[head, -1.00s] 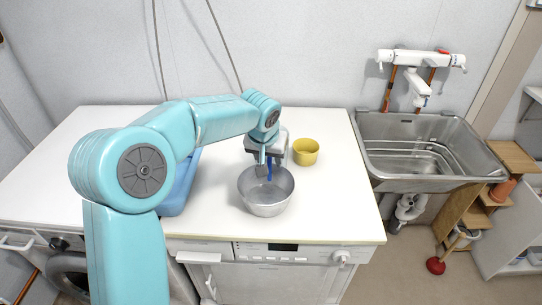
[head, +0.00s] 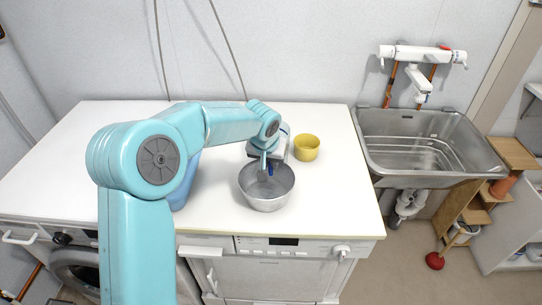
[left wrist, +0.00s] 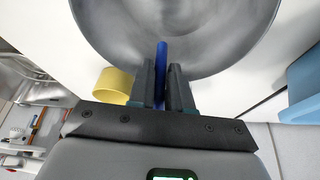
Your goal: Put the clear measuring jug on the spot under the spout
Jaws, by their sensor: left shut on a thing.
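My left gripper (head: 266,161) reaches in from the left over the metal bowl (head: 266,202) on the white counter. In the left wrist view its two dark fingers (left wrist: 165,82) are closed on a narrow blue piece (left wrist: 161,58), in front of the bowl (left wrist: 120,30). The blue piece also shows below the fingers in the head view (head: 270,169). I cannot make out a clear jug body around it, so I cannot tell whether it is the jug's handle. The white tap's spout (head: 419,88) hangs over the steel sink (head: 415,180) at the right. My right gripper is not in view.
A yellow cup (head: 306,150) stands just right of my left gripper. A blue container (head: 183,190) is partly hidden behind my left arm. A gap separates the counter (head: 335,195) from the sink. The counter's front right is clear.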

